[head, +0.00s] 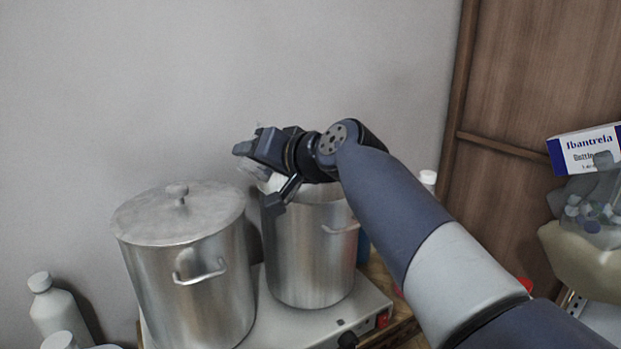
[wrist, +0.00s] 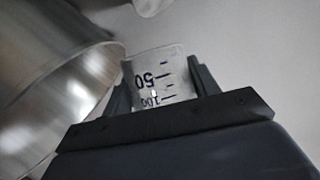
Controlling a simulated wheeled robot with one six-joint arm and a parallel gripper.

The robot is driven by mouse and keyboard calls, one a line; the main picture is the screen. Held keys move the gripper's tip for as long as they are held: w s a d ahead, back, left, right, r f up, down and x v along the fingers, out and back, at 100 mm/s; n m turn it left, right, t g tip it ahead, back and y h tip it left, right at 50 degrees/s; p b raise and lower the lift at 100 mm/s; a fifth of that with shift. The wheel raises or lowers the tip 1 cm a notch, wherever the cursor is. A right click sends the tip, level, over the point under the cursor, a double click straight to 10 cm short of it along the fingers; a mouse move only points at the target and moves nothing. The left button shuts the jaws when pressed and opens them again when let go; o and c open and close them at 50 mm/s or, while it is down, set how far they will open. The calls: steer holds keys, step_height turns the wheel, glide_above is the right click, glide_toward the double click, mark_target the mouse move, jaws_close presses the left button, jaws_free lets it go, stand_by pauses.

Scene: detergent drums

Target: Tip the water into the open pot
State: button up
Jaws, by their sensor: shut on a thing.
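My gripper (head: 257,176) is over the left part of the open pot's rim. It is shut on a small clear beaker (wrist: 153,80) with dark markings, among them 50 and 100, which sits between the fingers in the wrist view. In the head view the beaker (head: 274,182) is mostly hidden by the fingers and looks tilted. I cannot make out any water in it. A steel pot wall (wrist: 50,95) fills the left of the wrist view.
A lidded steel pot (head: 190,275) with a knob stands close on the left. Both pots are on a pale hot plate (head: 335,320). White bottles (head: 52,308) stand at lower left. The wall is behind.

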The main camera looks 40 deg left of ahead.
mark_target(239, 163)
steer(key=shift+s+a+r+n+p, duration=0.2)
steer(key=shift+s+r+n+p, duration=0.3)
steer(key=shift+s+n, duration=0.15)
steer(key=shift+s+a+f+n+t+h, duration=0.15)
steer(key=shift+s+f+n+t+h, duration=0.25)
steer(key=shift+f+n+t, duration=0.15)
steer(key=shift+s+a+r+p, duration=0.1)
steer(key=shift+r+p, duration=0.2)
steer(key=shift+r, duration=0.05)
steer(key=shift+s+r+n+t+p, duration=0.2)
steer(key=shift+s+n+t+p, duration=0.15)
steer(key=shift+n, duration=0.25)
steer(key=shift+a+f, duration=0.1)
steer(key=shift+f, duration=0.15)
steer(key=shift+s+a+f+n+t+h, duration=0.1)
steer(key=shift+s+f+n+t+h, duration=0.2)
steer(key=shift+n+t, duration=0.25)
